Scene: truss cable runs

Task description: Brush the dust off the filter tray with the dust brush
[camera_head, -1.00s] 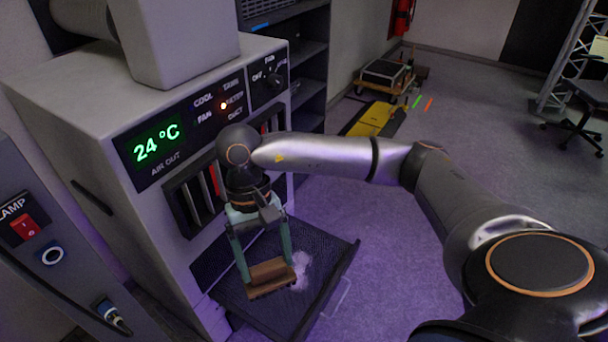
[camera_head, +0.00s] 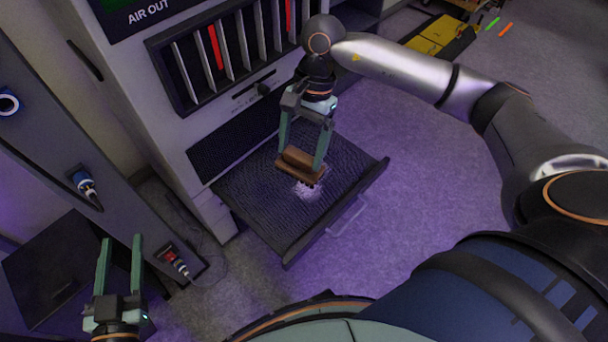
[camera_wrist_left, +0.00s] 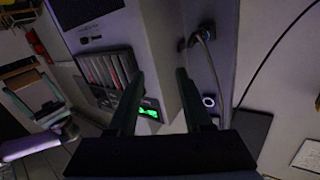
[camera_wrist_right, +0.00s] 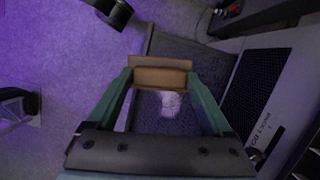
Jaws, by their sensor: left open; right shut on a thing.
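The dark filter tray (camera_head: 250,205) is pulled out from the bottom of the grey air unit. A pale patch of dust (camera_head: 308,189) lies on it. My right gripper (camera_head: 302,160) is over the tray, shut on the brown wooden dust brush (camera_head: 299,167). The brush is just behind the dust; I cannot tell whether its bristles touch the tray. In the right wrist view the brush (camera_wrist_right: 160,76) spans the two fingers, with the dust (camera_wrist_right: 172,104) seen below it. My left gripper (camera_head: 120,262) is open and empty, low at the left, away from the tray.
The air unit (camera_head: 215,120) has a vent with red and grey slats above the tray. A grey panel with plugs (camera_head: 85,183) stands at the left. A handle (camera_head: 347,215) sticks out from the tray's front. The purple-lit floor (camera_head: 420,180) to the right is clear.

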